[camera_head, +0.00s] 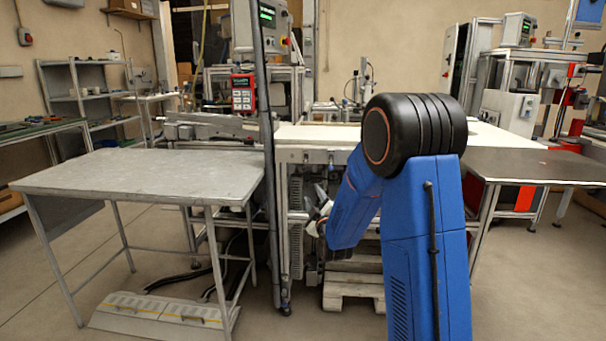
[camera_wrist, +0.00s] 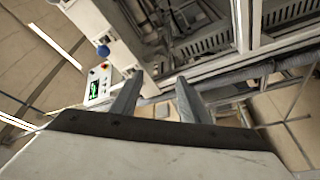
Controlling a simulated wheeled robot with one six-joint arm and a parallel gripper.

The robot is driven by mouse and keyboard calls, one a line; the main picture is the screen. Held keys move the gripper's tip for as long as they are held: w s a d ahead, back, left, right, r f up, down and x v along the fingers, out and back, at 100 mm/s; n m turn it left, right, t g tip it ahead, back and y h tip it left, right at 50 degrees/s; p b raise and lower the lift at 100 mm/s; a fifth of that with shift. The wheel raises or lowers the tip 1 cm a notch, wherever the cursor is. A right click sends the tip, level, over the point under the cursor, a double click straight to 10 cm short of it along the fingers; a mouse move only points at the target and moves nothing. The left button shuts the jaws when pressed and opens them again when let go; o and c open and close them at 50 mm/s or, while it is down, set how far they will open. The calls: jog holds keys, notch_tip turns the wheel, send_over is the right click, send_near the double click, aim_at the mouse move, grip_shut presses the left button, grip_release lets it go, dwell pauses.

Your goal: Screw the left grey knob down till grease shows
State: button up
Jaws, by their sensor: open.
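My gripper (camera_wrist: 158,88) is open and empty in the wrist view, its two grey fingers apart and pointing at the machine frame. In the head view my blue arm bends down in front of the machine (camera_head: 300,155), and the gripper end is small and partly hidden behind it. I cannot make out a grey knob or any grease in either view. A small blue knob-like part (camera_wrist: 102,50) sits on a pale housing at the upper left of the wrist view, apart from my fingers.
A grey metal table (camera_head: 145,175) stands at the left, a dark-topped table (camera_head: 535,167) at the right. A wooden pallet (camera_head: 352,286) lies under the machine. A control panel with a green screen (camera_wrist: 92,91) shows left of the fingers.

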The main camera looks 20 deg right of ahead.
jog(key=x, duration=1.7)
jog(key=shift+w+r, duration=0.3)
jog(key=shift+w, duration=0.05)
jog(key=shift+c, duration=0.7)
jog(key=c, duration=0.9)
